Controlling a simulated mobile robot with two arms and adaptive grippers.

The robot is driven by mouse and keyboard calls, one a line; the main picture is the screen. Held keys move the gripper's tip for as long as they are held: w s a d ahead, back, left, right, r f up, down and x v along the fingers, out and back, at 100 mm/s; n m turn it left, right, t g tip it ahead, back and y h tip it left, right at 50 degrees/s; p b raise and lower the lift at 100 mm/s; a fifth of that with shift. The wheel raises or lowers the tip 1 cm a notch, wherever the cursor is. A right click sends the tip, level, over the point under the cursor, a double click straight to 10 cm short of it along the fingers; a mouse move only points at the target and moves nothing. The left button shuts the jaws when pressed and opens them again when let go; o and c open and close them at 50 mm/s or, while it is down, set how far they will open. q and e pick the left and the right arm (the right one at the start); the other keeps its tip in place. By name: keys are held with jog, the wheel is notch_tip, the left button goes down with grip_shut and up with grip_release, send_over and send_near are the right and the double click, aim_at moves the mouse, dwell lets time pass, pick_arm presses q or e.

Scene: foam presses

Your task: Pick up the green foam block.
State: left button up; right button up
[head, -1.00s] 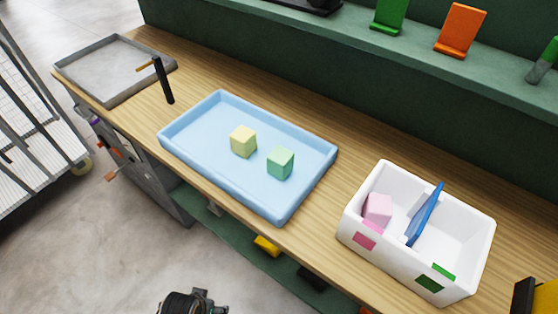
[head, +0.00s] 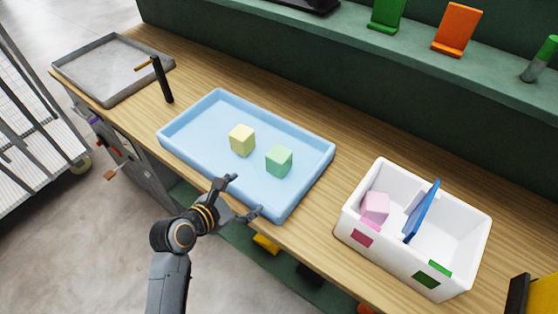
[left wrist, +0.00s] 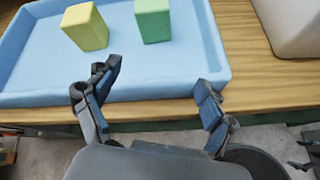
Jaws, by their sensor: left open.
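The green foam block (head: 279,161) sits in the blue tray (head: 207,100), right of the yellow foam block (head: 242,140). My left gripper (head: 248,195) is open and empty at the tray's front edge, short of the green block. In the left wrist view the green block (left wrist: 153,20) stands on the tray floor beyond the open fingers (left wrist: 152,95), a little right of the yellow block (left wrist: 85,27). The two blocks are apart.
A white bin (head: 387,257) with a blue divider (head: 422,211) stands to the right; a pink block (head: 375,207) lies in its left compartment. A grey tray (head: 108,98) and a black upright post (head: 162,80) are at the left. A green shelf (head: 350,35) runs along the back.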

aim_at(273, 162)
pick_arm(q)
jog(key=w+d+n, duration=0.1)
jog(key=w, duration=0.2)
jog(key=w+d+n+t, duration=0.1)
jog(key=w+d+n, duration=0.1)
jog(key=w, duration=0.1)
jog(key=w+d+f+n, duration=0.1)
jog(key=w+d+n, duration=0.1)
jog(key=w, duration=0.2)
jog(key=shift+d+f+h, duration=0.1)
jog(key=shift+d+h, duration=0.1)
jog(key=shift+h, duration=0.1)
jog(key=shift+d+p+x, duration=0.2)
jog(key=shift+p+x, duration=0.3)
jog(key=shift+x, duration=2.15)
jog(key=shift+s, duration=0.15)
jog(key=c, duration=1)
